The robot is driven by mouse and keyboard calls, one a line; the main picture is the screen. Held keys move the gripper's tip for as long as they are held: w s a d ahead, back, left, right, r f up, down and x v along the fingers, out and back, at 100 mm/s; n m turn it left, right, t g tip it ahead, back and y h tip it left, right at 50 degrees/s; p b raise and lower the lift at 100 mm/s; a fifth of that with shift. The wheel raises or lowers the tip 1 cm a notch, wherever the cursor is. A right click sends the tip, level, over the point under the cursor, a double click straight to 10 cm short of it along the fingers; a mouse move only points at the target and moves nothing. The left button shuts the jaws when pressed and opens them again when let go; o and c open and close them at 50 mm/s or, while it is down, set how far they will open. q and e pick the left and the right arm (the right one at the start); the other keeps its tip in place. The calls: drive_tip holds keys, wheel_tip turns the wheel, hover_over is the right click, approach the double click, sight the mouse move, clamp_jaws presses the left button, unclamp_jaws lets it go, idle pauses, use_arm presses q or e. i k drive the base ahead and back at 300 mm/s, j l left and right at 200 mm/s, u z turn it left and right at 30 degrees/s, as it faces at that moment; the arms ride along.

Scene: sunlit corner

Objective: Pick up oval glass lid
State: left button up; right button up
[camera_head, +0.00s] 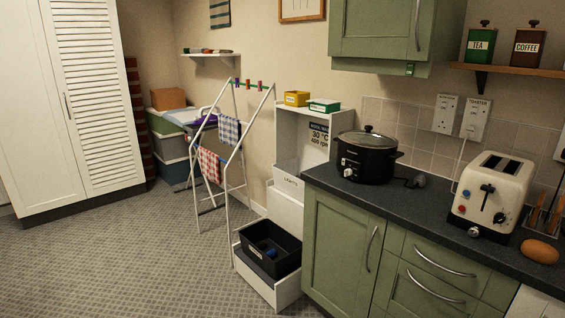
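The oval glass lid (366,139) sits on top of a black slow cooker (365,164), with a dark knob at its middle. The cooker stands on the dark worktop near its left end, against the tiled wall. The lid looks seated on the cooker's rim. Neither of my grippers shows in the head view.
A cream toaster (490,193) stands to the right on the dark worktop (405,207), with a bread roll (540,251) beyond it. A cable and plug lie beside the cooker. Green cabinets are below and above. A drying rack (241,150) stands left; the patterned floor (130,250) is open.

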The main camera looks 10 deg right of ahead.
sight(366, 137)
drive_tip(key=i+u, duration=0.25)
drive_tip(key=i, duration=0.7)
drive_tip(key=i+u, duration=0.25)
drive_tip(key=i, duration=0.7)
